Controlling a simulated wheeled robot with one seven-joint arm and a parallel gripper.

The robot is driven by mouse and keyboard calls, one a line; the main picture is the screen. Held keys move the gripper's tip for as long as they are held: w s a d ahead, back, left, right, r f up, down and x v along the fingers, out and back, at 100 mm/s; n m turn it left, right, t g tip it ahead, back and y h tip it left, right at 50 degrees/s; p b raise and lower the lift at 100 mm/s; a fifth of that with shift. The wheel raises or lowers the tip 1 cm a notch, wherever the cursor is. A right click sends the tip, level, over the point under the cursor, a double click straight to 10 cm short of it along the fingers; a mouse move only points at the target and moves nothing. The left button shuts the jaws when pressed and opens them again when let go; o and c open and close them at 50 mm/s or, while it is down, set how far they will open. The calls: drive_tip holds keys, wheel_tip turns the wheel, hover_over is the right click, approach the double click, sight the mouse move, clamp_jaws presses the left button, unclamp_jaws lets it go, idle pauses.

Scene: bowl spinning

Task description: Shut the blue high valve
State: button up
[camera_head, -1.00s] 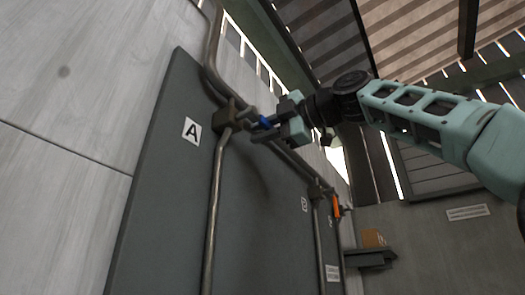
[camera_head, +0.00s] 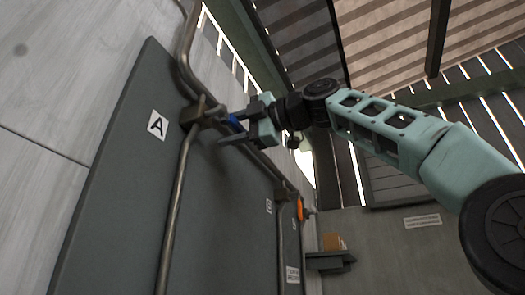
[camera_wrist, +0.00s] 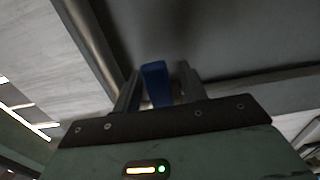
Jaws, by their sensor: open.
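The blue valve handle (camera_head: 236,119) sits on the pipe fitting (camera_head: 203,111) high on the dark panel, beside the label A. In the wrist view the blue handle (camera_wrist: 155,82) stands between my two fingers, with a visible gap on the right side. My gripper (camera_head: 229,126) is open around the handle; it also shows in the wrist view (camera_wrist: 157,88). The handle's lower end is hidden behind the gripper body. I cannot tell whether a finger touches it.
A vertical pipe (camera_head: 176,205) runs down the dark panel (camera_head: 225,215) from the fitting. An orange handle (camera_head: 299,209) is farther along the panel. A shelf (camera_head: 330,261) with a cardboard box (camera_head: 334,242) stands farther back. Space right of the panel is free below my arm.

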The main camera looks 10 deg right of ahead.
drive_tip(key=shift+s+d+f+b, duration=0.1)
drive_tip(key=shift+s+d+b, duration=0.25)
drive_tip(key=shift+d, duration=0.1)
drive_tip(key=b+v, duration=0.4)
drive_tip(key=v, duration=1.2)
drive_tip(key=shift+s, duration=0.15)
drive_tip(key=shift+d, duration=0.1)
